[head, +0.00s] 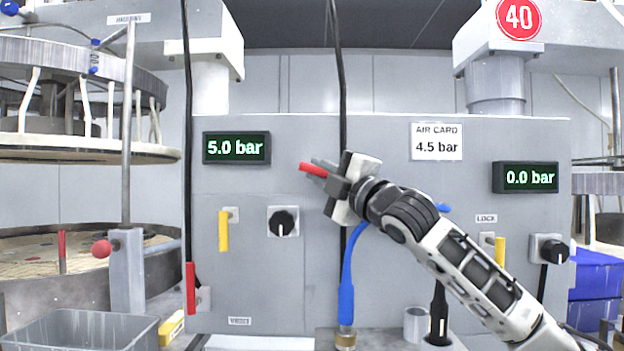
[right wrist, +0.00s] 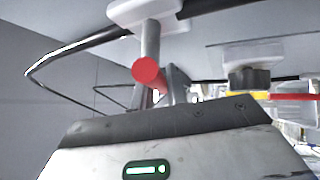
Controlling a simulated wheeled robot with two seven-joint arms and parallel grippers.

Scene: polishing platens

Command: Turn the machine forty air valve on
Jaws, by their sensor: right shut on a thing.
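A red-tipped lever (head: 312,169) sticks out to the left from my right gripper (head: 328,180), in front of the grey panel. The right gripper is shut on this lever. In the right wrist view the lever's round red end (right wrist: 147,71) shows beside a grey stem, and the jaws' contact is hard to see. The round red 40 sign (head: 519,17) is at the top right. The right display (head: 525,177) reads 0.0 bar and the left display (head: 236,147) reads 5.0 bar. The air card (head: 437,142) reads 4.5 bar. My left gripper is out of view.
Yellow handles (head: 223,230) and black knobs (head: 283,222) sit on the panel at both sides. A red handle (head: 190,288) hangs at the lower left. A blue hose (head: 346,280) runs below the gripper. A grey bin (head: 80,330) stands at the front left.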

